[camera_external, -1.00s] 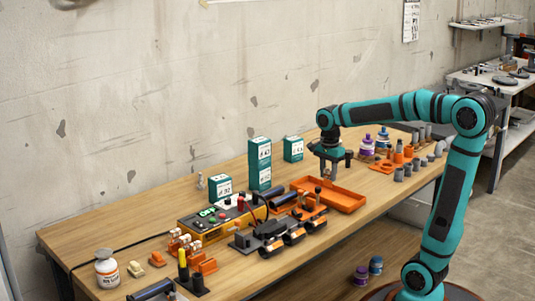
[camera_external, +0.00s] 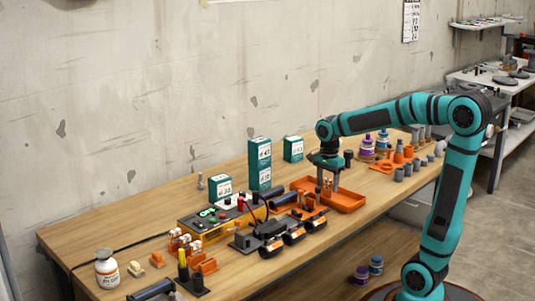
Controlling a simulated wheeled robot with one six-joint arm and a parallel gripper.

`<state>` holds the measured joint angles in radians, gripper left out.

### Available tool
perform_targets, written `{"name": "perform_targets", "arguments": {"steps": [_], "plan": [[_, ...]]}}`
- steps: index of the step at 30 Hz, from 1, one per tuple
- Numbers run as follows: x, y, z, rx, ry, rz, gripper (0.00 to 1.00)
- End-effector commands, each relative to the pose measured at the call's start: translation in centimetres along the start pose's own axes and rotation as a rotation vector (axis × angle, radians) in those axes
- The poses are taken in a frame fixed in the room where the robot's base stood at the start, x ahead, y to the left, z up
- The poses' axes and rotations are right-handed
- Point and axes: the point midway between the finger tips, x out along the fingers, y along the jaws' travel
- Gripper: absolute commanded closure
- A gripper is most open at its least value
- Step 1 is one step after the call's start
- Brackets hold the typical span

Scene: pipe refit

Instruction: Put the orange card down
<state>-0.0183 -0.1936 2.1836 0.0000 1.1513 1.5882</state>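My gripper (camera_external: 327,188) points down over the left part of the orange tray (camera_external: 345,207), low and close to its near-left rim. Its two fingers are spaced apart, with a small pale-orange patch between them. I cannot tell whether that patch is a held card or something behind the fingers. No orange card can be made out for certain. A flat orange piece (camera_external: 382,166) lies on the bench right of the tray, beside the grey and orange fittings.
Orange clamps with dark cylinders (camera_external: 293,236) stand left of the tray. Purple-capped jars (camera_external: 367,145) are at the back right.

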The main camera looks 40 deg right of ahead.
Motion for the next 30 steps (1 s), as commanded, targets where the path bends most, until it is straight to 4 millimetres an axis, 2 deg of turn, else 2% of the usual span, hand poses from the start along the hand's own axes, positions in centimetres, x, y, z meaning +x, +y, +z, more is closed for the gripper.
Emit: {"name": "perform_targets", "arguments": {"steps": [8,11,24,30], "plan": [[-0.7,0.0,0.0,0.0,0.0,-0.002,0.43],[-1.9,0.0,0.0,0.0,0.0,-0.003,0.43],[-10.0,0.0,0.0,0.0,0.0,-0.003,0.43],[-11.8,0.0,0.0,0.0,0.0,-0.001,0.43]]}}
